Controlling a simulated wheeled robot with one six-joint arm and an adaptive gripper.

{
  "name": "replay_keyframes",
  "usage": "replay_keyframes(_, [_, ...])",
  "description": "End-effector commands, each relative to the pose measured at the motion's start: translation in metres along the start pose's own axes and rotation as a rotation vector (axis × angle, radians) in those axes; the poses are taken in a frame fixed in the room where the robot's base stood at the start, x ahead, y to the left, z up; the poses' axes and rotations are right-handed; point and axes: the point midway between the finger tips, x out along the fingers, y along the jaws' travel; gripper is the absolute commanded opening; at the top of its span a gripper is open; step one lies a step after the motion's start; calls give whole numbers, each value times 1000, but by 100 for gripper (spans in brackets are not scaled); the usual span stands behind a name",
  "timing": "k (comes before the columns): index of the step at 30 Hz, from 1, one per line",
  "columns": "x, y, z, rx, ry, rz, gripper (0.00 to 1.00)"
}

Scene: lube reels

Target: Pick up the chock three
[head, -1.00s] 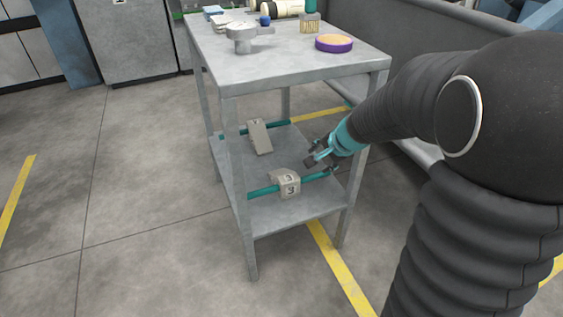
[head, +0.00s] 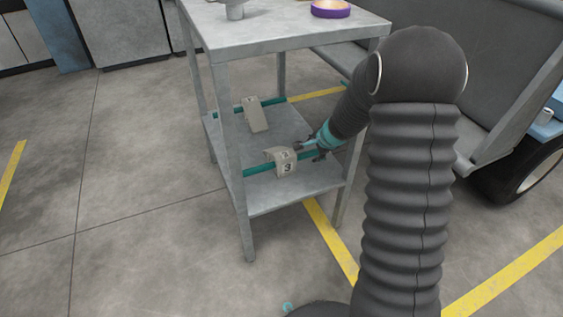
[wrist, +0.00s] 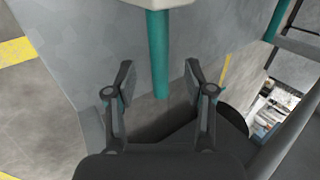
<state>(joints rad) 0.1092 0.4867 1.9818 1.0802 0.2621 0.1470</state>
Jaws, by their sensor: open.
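Chock three (head: 286,163) is a pale beige block marked with a 3. It sits on the front teal rail (head: 258,170) above the table's lower shelf. My gripper (head: 308,150) is open and empty just to the right of it, under the tabletop. In the wrist view, my two fingers (wrist: 160,82) are spread on either side of the teal rail (wrist: 158,50). The pale edge of the chock (wrist: 165,3) shows at the top of that view, ahead of the fingertips. Most of it is cut off there.
A second pale chock (head: 257,116) rests on the rear teal rail. The grey tabletop (head: 280,32) lies above, with a purple-rimmed disc (head: 331,9) on it. Table legs (head: 236,170) frame the shelf. The shelf front (head: 290,195) is bare.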

Motion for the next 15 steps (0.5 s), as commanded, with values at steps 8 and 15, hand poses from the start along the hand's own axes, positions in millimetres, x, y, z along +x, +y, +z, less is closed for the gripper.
replay_keyframes(8, [18, 2, 0, 0, 0, 2, 54])
replay_keyframes(15, [50, 2, 1, -1, 0, 1, 54])
